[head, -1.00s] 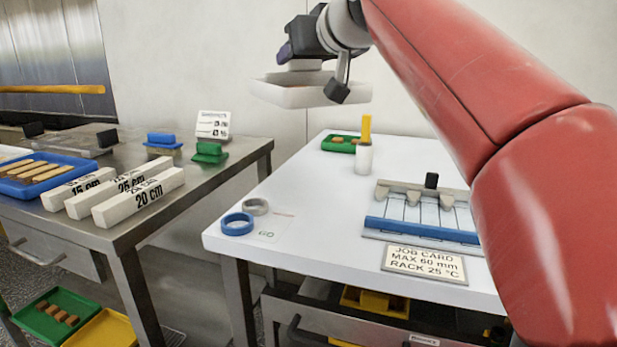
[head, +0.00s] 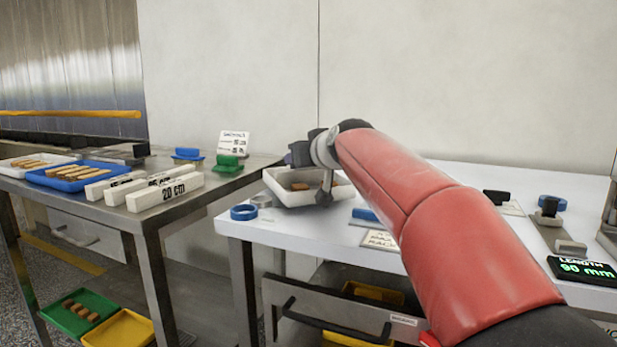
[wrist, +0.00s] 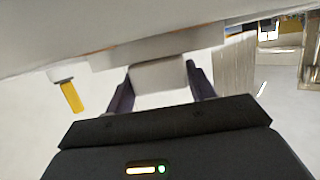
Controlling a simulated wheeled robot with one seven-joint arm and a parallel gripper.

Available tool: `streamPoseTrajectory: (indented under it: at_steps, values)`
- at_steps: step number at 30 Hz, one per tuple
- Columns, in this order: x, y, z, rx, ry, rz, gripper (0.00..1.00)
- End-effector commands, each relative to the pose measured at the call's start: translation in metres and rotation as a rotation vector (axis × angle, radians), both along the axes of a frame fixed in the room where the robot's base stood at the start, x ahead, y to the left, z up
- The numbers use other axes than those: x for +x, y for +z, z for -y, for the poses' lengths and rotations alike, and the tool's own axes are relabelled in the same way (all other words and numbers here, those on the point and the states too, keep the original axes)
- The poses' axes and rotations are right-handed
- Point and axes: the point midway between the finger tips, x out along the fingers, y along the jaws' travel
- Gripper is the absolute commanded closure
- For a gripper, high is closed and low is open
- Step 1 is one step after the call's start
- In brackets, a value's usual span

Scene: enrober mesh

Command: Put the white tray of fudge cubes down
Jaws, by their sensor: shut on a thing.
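The white tray (head: 292,198) of brown fudge cubes (head: 300,186) is low over the left part of the white table (head: 262,222) in the head view. I cannot tell whether its underside touches the tabletop. It looks about level. My gripper (head: 303,156) is above the tray's far side. In the wrist view my gripper (wrist: 158,78) is shut on a pale block-like grip of the tray, between two dark fingers. The tray's pale body (wrist: 60,40) fills the upper left there.
A blue ring (head: 243,212) and a grey ring (head: 262,201) lie close to the tray's left. A steel table (head: 165,214) with length blocks stands left.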

Motion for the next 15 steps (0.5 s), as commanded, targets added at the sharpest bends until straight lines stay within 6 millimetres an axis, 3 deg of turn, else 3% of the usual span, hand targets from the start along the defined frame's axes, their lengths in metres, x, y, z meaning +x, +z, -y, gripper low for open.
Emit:
streamPoseTrajectory:
  at_steps: [1, 3, 14, 15]
  values:
    - [0.0012, -0.0149, -0.0012, 0.001, 0.001, 0.001, 0.85]
    - [0.0022, -0.0203, -0.0020, 0.002, 0.001, 0.000, 0.85]
    - [0.0024, -0.0215, -0.0017, 0.002, 0.001, 0.001, 0.85]
    - [0.0025, -0.0213, -0.0020, 0.000, 0.001, -0.001, 0.42]
